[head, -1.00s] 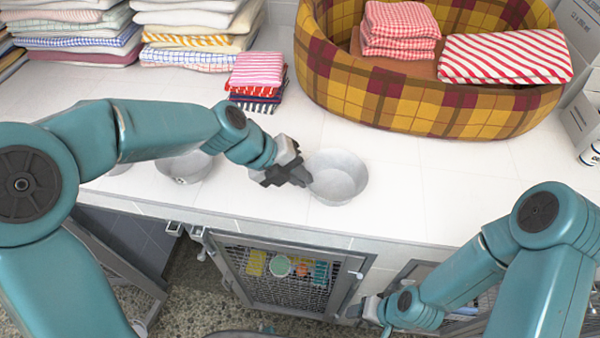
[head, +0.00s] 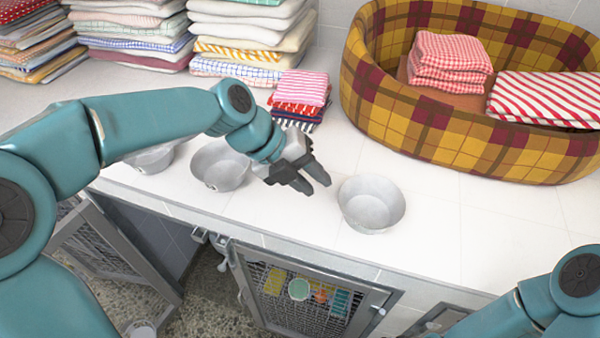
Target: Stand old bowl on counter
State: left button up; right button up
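A grey metal bowl (head: 371,204) stands upright on the white tiled counter (head: 430,225), near its front edge. My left gripper (head: 315,188) is just left of this bowl, its two dark fingers spread and empty, with a small gap to the rim. Two similar bowls stand farther left, one behind my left gripper (head: 219,165) and another partly hidden by my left arm (head: 152,160). No mark shows which bowl is the old one. My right arm shows at the lower right, but its gripper is out of frame.
A plaid pet bed (head: 450,130) holding folded towels fills the back right. Towel stacks (head: 245,40) line the back left, with a small towel pile (head: 300,95) in front. Below the counter are kennel doors, one mesh door (head: 300,300) at the middle. Counter right of the bowl is clear.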

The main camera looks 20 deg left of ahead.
pick_arm(q)
jog(key=v, duration=0.4)
jog(key=shift+a+r+b, duration=0.1)
jog(key=shift+b, duration=0.2)
jog(key=shift+w, duration=0.15)
